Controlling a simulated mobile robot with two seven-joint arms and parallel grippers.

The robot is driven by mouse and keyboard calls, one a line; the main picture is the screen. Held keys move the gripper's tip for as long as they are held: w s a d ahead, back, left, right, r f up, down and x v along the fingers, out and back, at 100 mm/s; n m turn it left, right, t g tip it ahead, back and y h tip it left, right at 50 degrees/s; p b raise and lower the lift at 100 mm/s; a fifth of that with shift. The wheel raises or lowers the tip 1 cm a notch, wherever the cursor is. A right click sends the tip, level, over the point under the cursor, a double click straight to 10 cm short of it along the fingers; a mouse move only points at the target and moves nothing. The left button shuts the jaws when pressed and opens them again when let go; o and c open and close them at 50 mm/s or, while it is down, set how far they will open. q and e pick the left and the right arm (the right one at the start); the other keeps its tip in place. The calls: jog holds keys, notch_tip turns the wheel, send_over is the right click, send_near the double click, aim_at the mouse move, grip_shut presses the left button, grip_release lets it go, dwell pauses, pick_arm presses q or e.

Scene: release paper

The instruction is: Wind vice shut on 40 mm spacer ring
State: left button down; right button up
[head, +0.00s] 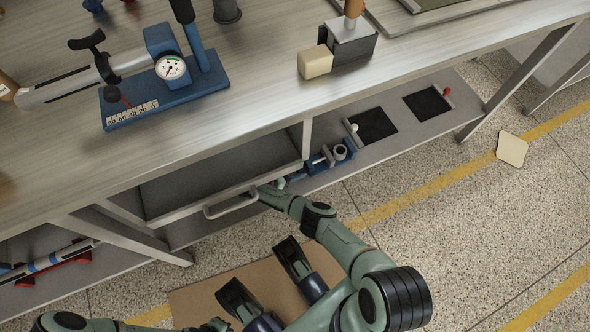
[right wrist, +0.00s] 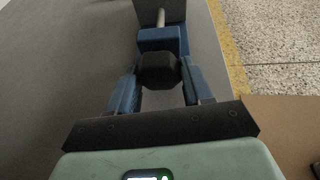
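The small blue vice (head: 322,161) sits on the low shelf under the bench. A pale grey ring (head: 341,152) stands at its jaws; whether the jaws touch it is too small to tell. My right gripper (head: 281,183) is at the vice's near end. In the right wrist view its two blue fingers lie on either side of a black knob (right wrist: 158,70), with no clear gap. Beyond the knob are the vice's blue body (right wrist: 160,40), a metal rod (right wrist: 160,17) and a grey block. My left gripper does not show; only part of the left arm is at the lower left.
Black mats (head: 373,125) lie on the shelf to the right. A blue gauge stand (head: 165,95) and a grey block with a cream piece (head: 315,62) stand on the bench. The floor at right is mostly clear.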

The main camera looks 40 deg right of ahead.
jog(key=shift+c, duration=0.9)
jog(key=shift+m+t+p, duration=0.3)
jog(key=shift+m+p, duration=0.2)
jog(key=shift+m+t+h, duration=0.3)
jog(key=shift+m, duration=0.1)
jog(key=shift+m+t, duration=0.3)
jog(key=shift+m, duration=0.1)
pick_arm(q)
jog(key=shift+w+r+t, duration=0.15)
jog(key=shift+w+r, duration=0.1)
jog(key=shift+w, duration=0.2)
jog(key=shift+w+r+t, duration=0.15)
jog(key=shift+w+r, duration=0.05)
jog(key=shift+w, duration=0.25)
pick_arm(e)
jog(key=shift+a+m+t+h, duration=0.1)
jog(key=shift+m+t+h, duration=0.3)
jog(key=shift+m, duration=0.2)
jog(key=o, duration=1)
jog(key=shift+o, duration=0.2)
